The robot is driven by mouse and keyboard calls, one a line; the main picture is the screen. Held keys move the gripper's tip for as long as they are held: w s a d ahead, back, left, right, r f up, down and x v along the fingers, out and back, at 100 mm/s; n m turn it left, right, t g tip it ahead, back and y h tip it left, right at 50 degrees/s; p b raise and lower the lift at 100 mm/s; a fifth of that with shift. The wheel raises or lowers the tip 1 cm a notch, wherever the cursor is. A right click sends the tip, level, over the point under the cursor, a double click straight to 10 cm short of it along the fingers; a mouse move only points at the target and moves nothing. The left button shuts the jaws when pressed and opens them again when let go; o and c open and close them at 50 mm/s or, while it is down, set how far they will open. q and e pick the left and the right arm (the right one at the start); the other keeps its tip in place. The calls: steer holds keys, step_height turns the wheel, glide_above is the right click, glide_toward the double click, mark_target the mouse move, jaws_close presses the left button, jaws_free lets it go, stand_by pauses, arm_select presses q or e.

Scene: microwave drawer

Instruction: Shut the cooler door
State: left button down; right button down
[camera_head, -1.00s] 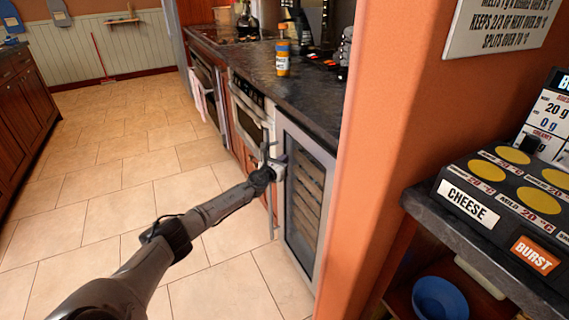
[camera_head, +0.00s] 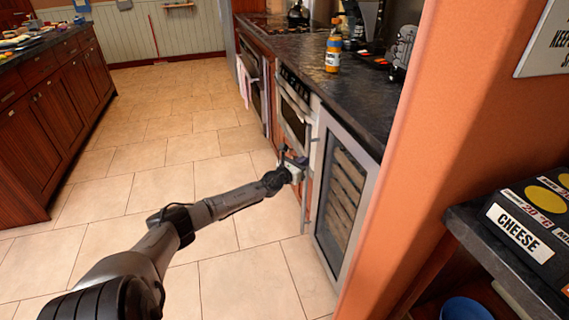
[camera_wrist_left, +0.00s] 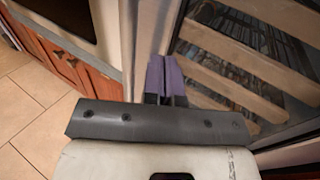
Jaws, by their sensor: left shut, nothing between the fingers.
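The cooler (camera_head: 343,190) stands under the counter, with a silver-framed glass door (camera_head: 366,225) and wooden racks behind the glass. Its door looks shut or nearly shut; I cannot tell whether a small gap is left. A thin vertical bar, probably its handle, runs down the left edge. My left gripper (camera_head: 297,163) is at that left edge, shut and empty. In the left wrist view its purple fingertips (camera_wrist_left: 166,72) are in front of the pale door frame (camera_wrist_left: 150,35), with the glass and racks to the right. Whether they touch the frame is unclear. My right gripper is out of view.
An oven (camera_head: 294,118) sits left of the cooler, beneath a dark counter (camera_head: 352,105) holding a bottle (camera_head: 333,52). An orange wall (camera_head: 440,130) borders the cooler's right side. Tiled floor (camera_head: 150,185) lies open to the left, up to wooden cabinets (camera_head: 60,125).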

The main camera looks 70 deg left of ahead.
arm_select(q)
steer(key=s, duration=0.5)
steer(key=shift+s+a+r+p, duration=0.1)
steer(key=shift+s+a+p, duration=0.2)
steer(key=shift+s, duration=0.1)
